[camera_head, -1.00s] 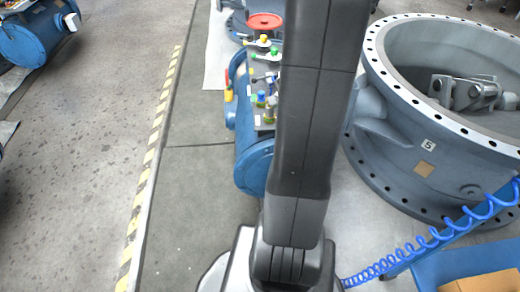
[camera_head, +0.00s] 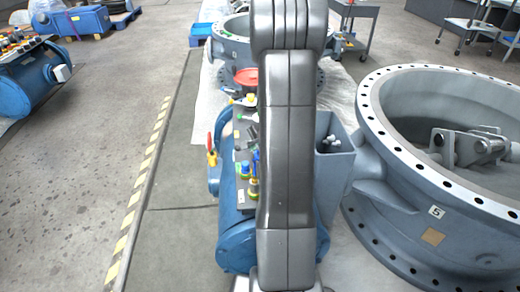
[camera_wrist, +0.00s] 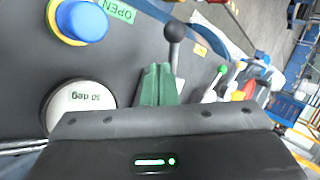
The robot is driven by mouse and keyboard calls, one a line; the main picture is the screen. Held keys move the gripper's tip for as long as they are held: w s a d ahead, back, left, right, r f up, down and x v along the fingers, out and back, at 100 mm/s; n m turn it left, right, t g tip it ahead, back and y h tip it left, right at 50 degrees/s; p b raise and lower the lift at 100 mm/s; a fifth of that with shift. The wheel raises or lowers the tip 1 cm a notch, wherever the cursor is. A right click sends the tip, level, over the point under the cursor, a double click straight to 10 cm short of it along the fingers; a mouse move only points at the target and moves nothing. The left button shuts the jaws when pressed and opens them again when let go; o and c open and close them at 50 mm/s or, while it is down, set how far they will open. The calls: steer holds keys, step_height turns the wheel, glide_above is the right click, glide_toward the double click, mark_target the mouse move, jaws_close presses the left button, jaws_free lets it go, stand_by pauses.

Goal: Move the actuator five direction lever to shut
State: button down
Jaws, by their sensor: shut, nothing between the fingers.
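Actuator five is the blue cylinder (camera_head: 236,240) beside the large valve ring marked 5 (camera_head: 420,240). Its top panel (camera_head: 243,190) carries buttons and levers. In the wrist view, a lever with a black ball knob (camera_wrist: 175,32) stands up from the dark panel (camera_wrist: 125,50). My gripper (camera_wrist: 157,78) shows as greenish fingers held together, shut and empty, just beside this lever's stem. I cannot tell whether they touch. In the head view my arm hides the gripper and part of the panel.
A green-knobbed lever (camera_wrist: 222,68) and a red wheel (camera_wrist: 244,90) are further right. A red-handled lever (camera_head: 211,150) is on the cylinder's left. Open floor (camera_head: 90,150) lies left of the striped line.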

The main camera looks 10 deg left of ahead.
steer(key=shift+w+a, duration=0.3)
